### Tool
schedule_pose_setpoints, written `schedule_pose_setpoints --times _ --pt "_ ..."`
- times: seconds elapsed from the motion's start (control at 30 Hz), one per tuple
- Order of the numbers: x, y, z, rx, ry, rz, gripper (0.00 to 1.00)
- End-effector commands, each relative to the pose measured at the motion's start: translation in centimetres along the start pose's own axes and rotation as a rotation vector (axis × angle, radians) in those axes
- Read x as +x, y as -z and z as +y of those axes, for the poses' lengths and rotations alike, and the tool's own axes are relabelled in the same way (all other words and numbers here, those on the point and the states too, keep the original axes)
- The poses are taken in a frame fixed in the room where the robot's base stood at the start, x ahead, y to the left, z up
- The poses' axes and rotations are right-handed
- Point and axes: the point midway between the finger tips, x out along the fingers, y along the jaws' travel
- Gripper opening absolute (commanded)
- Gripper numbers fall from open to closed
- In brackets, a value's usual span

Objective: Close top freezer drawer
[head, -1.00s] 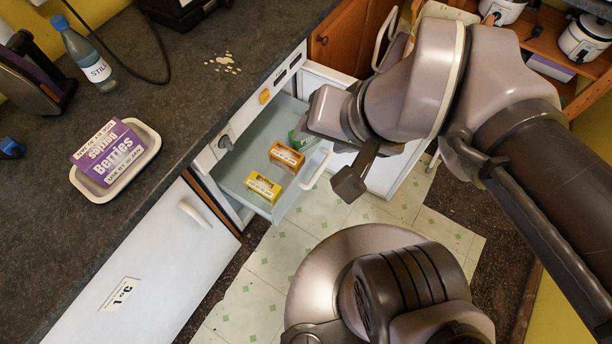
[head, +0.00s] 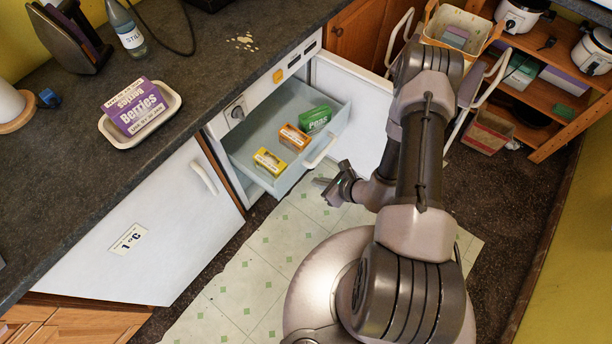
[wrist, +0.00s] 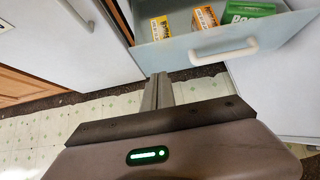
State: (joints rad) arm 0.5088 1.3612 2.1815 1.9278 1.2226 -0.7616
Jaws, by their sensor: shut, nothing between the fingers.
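The top freezer drawer (head: 262,151) is pulled out under the counter, with a white handle (head: 319,151) on its front. In it lie a green peas box (head: 315,120), an orange box (head: 294,138) and a yellow box (head: 269,162). The drawer front (wrist: 205,46) and its handle (wrist: 224,50) also show in the wrist view, near the top. My gripper (head: 322,183) is shut and empty, low in front of the drawer and apart from it. Its fingers (wrist: 159,80) point toward the drawer front's lower left in the wrist view.
The freezer door (head: 350,100) stands open right of the drawer. A fridge door (head: 150,220) is shut on the left. The worktop (head: 190,80) bears a tray (head: 170,104) with a berries box (head: 134,106). A wooden shelf (head: 545,100) stands at the right. Patterned floor (head: 260,260) is clear in front.

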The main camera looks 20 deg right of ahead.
Motion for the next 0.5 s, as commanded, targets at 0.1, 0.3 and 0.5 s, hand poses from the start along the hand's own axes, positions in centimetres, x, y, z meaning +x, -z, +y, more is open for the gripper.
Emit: schedule_pose_setpoints --times 0.1,0.3,0.5 --pt "2.9 0.3 0.1 -0.005 -0.004 -0.001 0.00" --pt "7.3 0.3 0.1 -0.003 -0.004 -0.002 0.00" --pt "10.2 -1.5 0.1 -0.004 -0.003 -0.003 0.00"
